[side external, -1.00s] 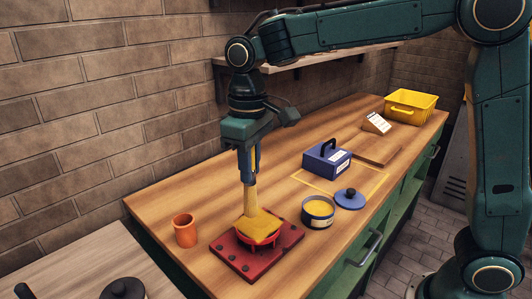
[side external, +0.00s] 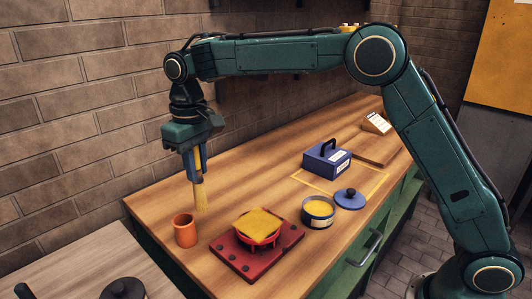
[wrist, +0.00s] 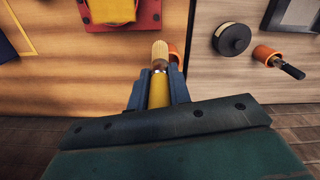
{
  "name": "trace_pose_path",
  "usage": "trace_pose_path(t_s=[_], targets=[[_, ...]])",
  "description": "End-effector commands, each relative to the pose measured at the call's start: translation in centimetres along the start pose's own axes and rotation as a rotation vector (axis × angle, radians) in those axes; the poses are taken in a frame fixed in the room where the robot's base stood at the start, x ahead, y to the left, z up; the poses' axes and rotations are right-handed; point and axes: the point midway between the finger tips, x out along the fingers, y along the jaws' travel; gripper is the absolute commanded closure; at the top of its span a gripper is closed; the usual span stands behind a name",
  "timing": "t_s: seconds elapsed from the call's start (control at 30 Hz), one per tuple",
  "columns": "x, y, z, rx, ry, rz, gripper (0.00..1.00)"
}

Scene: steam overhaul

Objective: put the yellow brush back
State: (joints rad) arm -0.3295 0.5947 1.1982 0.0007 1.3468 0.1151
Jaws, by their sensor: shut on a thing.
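My gripper (side external: 195,172) is shut on the yellow brush (side external: 200,196) and holds it upright, bristles down. The brush hangs just to the right of the orange cup (side external: 185,232) in the side view, its lower end about level with or above the rim. In the wrist view the brush (wrist: 159,88) points away between the fingers, and the orange cup (wrist: 173,52) shows partly behind its tip. The cup's inside is not clearly visible.
A red fixture (side external: 283,244) with a yellow-topped part (side external: 259,222) stands right of the cup. An open tin (side external: 319,213), its blue lid (side external: 350,199) and a blue box (side external: 326,159) lie farther back. Another orange cup (wrist: 265,53) with a dark-handled tool stands on the paler bench.

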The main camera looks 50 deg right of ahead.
Motion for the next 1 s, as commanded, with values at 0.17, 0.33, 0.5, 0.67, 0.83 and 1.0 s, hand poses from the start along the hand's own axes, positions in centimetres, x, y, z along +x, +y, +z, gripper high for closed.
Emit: trace_pose_path(t_s=[0.17, 0.33, 0.5, 0.67, 0.83, 1.0], targets=[[1.6, -0.6, -3.0, 0.027, -0.001, 0.0, 1.0], [2.8, -1.0, -4.9, 0.047, 0.0, 0.0, 1.0], [3.5, -1.2, -5.8, 0.057, 0.0, 0.0, 1.0], [3.6, -1.2, -6.0, 0.061, -0.001, 0.0, 1.0], [3.9, -1.2, -6.0, 0.061, -0.001, 0.0, 1.0], [5.5, -1.2, -6.0, 0.061, -0.003, 0.0, 1.0]])
